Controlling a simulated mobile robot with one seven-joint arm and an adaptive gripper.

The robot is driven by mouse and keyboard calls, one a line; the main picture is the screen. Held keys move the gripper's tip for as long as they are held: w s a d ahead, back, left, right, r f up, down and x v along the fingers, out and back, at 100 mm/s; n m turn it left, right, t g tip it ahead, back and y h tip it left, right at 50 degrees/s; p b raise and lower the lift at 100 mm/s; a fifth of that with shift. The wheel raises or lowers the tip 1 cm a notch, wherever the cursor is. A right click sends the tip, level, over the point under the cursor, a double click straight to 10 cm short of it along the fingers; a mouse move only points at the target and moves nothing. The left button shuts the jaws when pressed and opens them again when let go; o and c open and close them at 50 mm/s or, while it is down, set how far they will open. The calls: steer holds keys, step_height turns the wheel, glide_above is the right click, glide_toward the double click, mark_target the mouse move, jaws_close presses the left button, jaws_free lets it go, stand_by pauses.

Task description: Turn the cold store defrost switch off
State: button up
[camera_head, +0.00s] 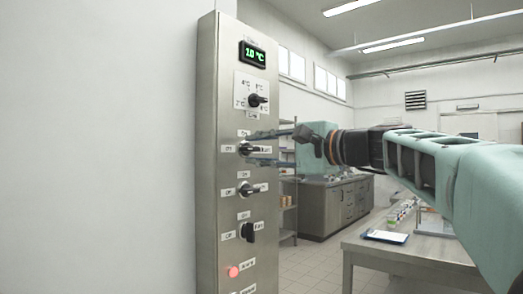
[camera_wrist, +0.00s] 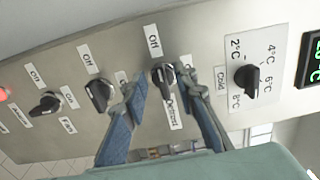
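The defrost switch (camera_wrist: 163,74) is a black rotary knob on the steel panel (camera_wrist: 205,45), with an "Off" label (camera_wrist: 153,40) above it and a "Defrost" label (camera_wrist: 173,112) below it in the wrist view. My gripper (camera_wrist: 160,86) is open, with one finger on each side of this knob. A gap shows between the knob and the fingers. In the head view my gripper (camera_head: 254,148) reaches the panel from the right at the second knob from the top (camera_head: 246,149), partly covering it. I cannot tell exactly which mark the knob points at.
A temperature dial (camera_head: 257,100) sits just above, under a green display (camera_head: 252,54). Two more knobs, (camera_head: 246,190) and the fan switch (camera_head: 247,232), sit below, then a red light (camera_head: 233,271). A bench (camera_head: 415,254) stands at the right.

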steer(key=v, duration=0.6)
steer(key=shift+s+d, duration=0.2)
steer(key=shift+d, duration=0.1)
